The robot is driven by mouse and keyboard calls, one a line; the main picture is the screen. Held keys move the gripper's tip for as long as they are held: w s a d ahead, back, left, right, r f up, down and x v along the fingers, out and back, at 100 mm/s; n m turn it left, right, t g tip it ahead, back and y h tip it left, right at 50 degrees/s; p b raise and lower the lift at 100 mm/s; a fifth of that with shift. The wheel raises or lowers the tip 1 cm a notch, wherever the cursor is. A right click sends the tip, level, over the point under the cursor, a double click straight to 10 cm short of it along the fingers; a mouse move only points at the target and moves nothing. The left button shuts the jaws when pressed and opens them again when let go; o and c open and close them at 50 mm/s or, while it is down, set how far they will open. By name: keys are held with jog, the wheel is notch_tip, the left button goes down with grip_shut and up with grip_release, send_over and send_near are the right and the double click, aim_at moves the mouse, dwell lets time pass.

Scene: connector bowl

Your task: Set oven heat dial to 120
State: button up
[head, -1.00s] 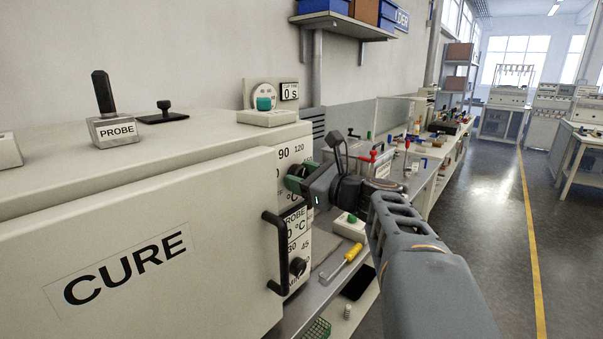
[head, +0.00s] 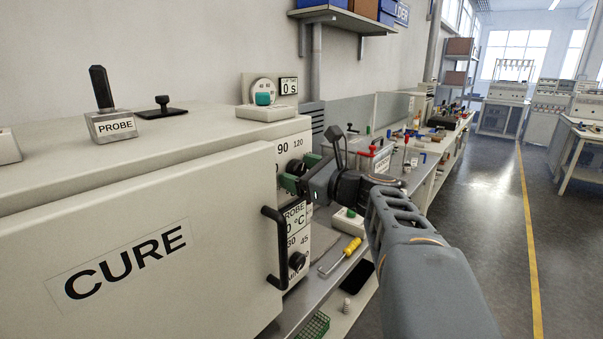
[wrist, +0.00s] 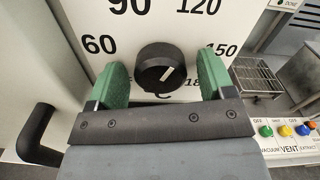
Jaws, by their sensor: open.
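The oven (head: 150,200) is a large cream box marked CURE on the left in the head view. Its heat dial (wrist: 157,68) is a black round knob with a white line, centred in the wrist view. The line points up and right, roughly toward the side between 120 (wrist: 198,6) and 150 (wrist: 219,49); the exact reading is unclear. My gripper (wrist: 160,72) is open, with one green finger on each side of the knob and gaps between. In the head view my gripper (head: 300,178) is in front of the panel, close to the dial (head: 296,167).
A black door handle (head: 272,247) stands out left of my gripper. A second knob (head: 297,261) is below the dial. A yellow-handled tool (head: 350,247) lies on the bench. A row of coloured buttons (wrist: 285,130) is at right in the wrist view.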

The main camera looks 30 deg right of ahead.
jog(key=shift+s+d, duration=0.1)
jog(key=v, duration=1.3)
jog(key=shift+s+b, duration=0.3)
jog(key=shift+b, duration=0.05)
